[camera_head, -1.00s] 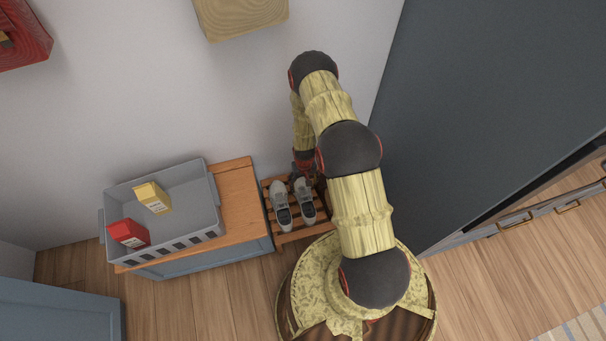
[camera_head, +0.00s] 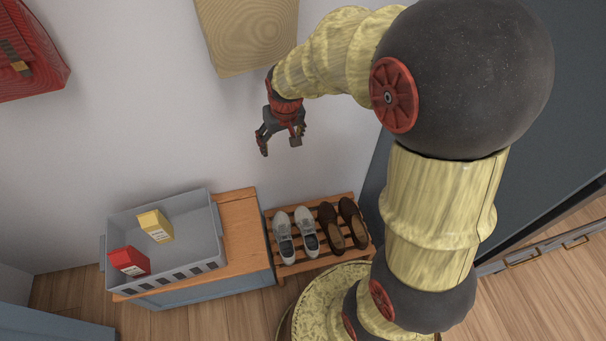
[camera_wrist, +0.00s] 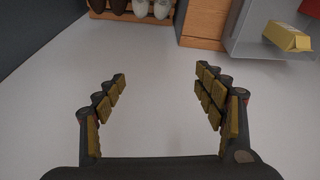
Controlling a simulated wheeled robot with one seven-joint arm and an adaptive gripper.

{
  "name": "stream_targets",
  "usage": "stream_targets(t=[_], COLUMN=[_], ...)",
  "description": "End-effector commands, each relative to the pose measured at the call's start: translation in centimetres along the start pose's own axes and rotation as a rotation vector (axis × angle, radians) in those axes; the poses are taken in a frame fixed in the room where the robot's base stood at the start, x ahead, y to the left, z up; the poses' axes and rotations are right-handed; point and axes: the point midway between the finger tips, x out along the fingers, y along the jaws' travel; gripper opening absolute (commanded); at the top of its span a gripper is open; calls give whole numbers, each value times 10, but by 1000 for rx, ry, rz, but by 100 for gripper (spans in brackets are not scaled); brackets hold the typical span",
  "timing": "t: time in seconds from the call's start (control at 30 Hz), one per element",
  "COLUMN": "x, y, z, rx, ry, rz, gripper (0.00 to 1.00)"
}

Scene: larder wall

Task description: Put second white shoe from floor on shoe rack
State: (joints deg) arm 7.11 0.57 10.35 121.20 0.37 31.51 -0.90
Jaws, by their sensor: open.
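Two white shoes stand side by side on the wooden shoe rack (camera_head: 312,263): one white shoe (camera_head: 283,236) at the left end and another white shoe (camera_head: 307,232) just right of it. Their toes also show at the top of the wrist view (camera_wrist: 161,8). My gripper (camera_head: 280,147) is open and empty, raised in front of the wall, above the rack and apart from the shoes. In the wrist view my gripper (camera_wrist: 160,95) has its fingers wide apart with only wall between them.
Two brown shoes (camera_head: 340,226) stand on the rack's right half. A low wooden-topped cabinet (camera_head: 240,225) left of the rack bears a grey crate (camera_head: 187,208) with a yellow carton (camera_head: 155,226) and a red carton (camera_head: 129,262). A wooden box (camera_head: 246,35) is on the wall near my arm.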

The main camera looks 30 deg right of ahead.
Motion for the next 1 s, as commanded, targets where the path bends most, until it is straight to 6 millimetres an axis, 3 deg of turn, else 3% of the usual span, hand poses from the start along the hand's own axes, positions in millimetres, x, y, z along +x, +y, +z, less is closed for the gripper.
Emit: stream_targets(t=[0.03, 0.2, 0.4, 0.5, 0.7, 1.0], x=[-26, -96, -161, -184, -208, -213], y=[-5, -18, -29, -32, -34, -34], z=[6, 41, 94, 123, 165, 179], rx=[-10, -37, -68, -81, -100, -105], ry=[24, 75, 135, 161, 197, 205], rz=[-3, -12, -24, -30, -40, -43], gripper=[70, 70, 70, 70, 70, 70])
